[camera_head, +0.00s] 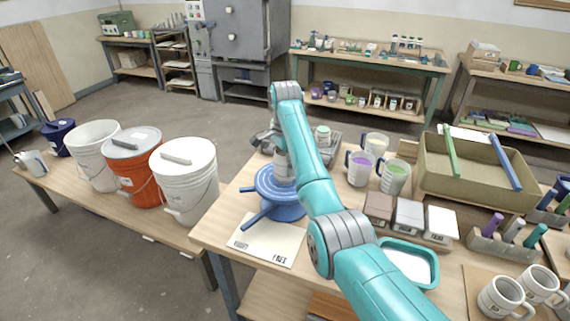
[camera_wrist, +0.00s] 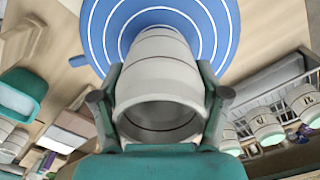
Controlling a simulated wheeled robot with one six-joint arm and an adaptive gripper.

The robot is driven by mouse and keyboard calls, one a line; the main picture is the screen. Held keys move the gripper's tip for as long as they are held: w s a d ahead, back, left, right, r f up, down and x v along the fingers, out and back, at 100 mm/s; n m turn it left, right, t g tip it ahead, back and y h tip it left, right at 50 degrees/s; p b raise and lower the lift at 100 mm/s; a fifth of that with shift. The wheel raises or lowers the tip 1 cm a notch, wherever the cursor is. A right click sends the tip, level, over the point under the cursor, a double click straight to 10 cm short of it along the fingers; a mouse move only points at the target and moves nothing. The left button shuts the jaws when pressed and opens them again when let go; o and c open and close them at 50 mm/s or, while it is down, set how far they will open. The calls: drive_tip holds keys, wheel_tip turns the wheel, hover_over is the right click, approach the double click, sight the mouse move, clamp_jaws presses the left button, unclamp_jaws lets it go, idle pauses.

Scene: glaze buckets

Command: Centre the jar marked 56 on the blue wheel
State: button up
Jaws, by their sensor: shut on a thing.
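The blue wheel (camera_head: 265,183) stands on the near table, and its ringed top (camera_wrist: 95,30) fills the upper part of the wrist view. A pale grey jar (camera_wrist: 160,70) is between the fingers of my gripper (camera_wrist: 160,88), which is shut on it. The jar lies over the wheel's rings and hides their middle. In the head view the jar (camera_head: 284,170) shows below my gripper (camera_head: 280,148), partly hidden by the arm. I cannot read a number on it. I cannot tell whether its base touches the wheel.
More jars (camera_wrist: 270,130) stand in a rack on the right of the wrist view. Mugs (camera_head: 360,168), scales (camera_head: 408,216), a teal tray (camera_head: 437,262) and a large tan basin (camera_head: 470,178) are right of the wheel. A printed sheet (camera_head: 265,243) lies in front. Buckets (camera_head: 185,180) stand on the left bench.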

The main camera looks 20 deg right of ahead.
drive_tip(key=shift+f, duration=0.1)
drive_tip(key=o, duration=1.7)
drive_tip(key=shift+o, duration=0.2)
